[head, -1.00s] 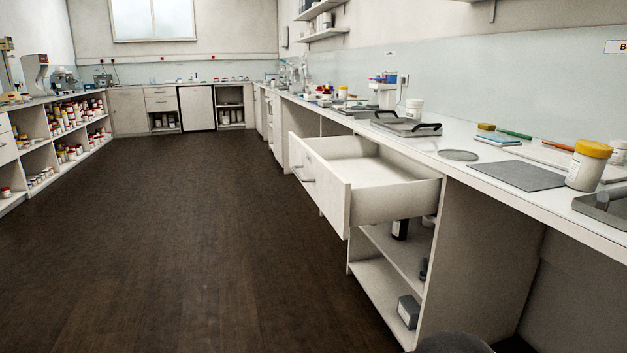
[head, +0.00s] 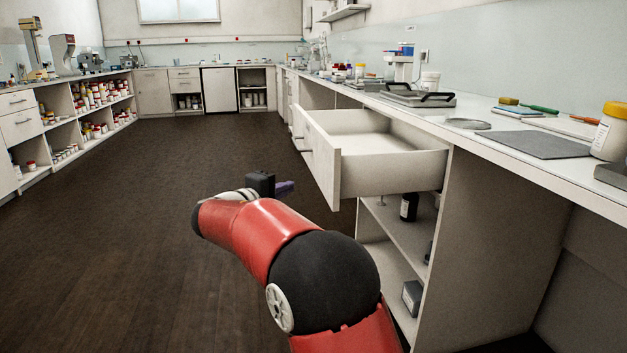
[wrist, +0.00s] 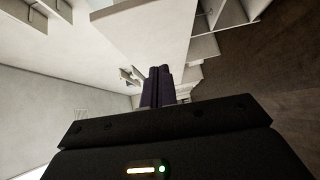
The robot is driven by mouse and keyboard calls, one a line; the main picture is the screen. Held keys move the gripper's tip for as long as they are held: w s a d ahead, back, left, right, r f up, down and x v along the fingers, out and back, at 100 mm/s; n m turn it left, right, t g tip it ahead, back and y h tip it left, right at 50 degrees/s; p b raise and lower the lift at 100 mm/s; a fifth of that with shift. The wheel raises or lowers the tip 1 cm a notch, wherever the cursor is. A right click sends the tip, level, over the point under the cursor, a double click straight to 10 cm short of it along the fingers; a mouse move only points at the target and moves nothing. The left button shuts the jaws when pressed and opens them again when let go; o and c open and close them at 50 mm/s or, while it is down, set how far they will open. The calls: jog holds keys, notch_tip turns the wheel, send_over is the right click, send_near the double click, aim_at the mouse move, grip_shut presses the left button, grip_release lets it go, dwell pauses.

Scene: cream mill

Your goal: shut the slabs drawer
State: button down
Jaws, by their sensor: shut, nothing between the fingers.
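The slabs drawer (head: 392,168) is pulled well out from under the right-hand counter and looks empty inside. Its white front panel (head: 317,158) faces left over the aisle, with a bar handle (head: 300,143) on it. My gripper (head: 287,187) is in front of the drawer, to the left of its front panel and apart from it, partly hidden behind my red arm. In the wrist view my purple gripper fingers (wrist: 158,86) are shut together with nothing between them, and pale cabinet surfaces lie beyond. I cannot tell which of them is the drawer front.
Open shelves below the drawer hold a dark bottle (head: 409,207) and a grey box (head: 412,297). The counter (head: 480,118) above carries a grey tray (head: 418,98), a dark mat (head: 540,144) and a yellow-lidded jar (head: 611,132). The dark floor (head: 150,200) to the left is clear.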

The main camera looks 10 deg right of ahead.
jog(key=w+a, duration=0.1)
jog(key=a, duration=0.1)
jog(key=t+p, duration=0.1)
jog(key=p, duration=0.1)
send_near(325, 170)
jog(key=w+d, duration=0.2)
jog(key=w, duration=0.1)
jog(key=w+d, duration=0.1)
jog(key=w, duration=0.1)
jog(key=shift+w, duration=0.15)
jog(key=shift+d, duration=0.5)
jog(key=shift+d, duration=0.1)
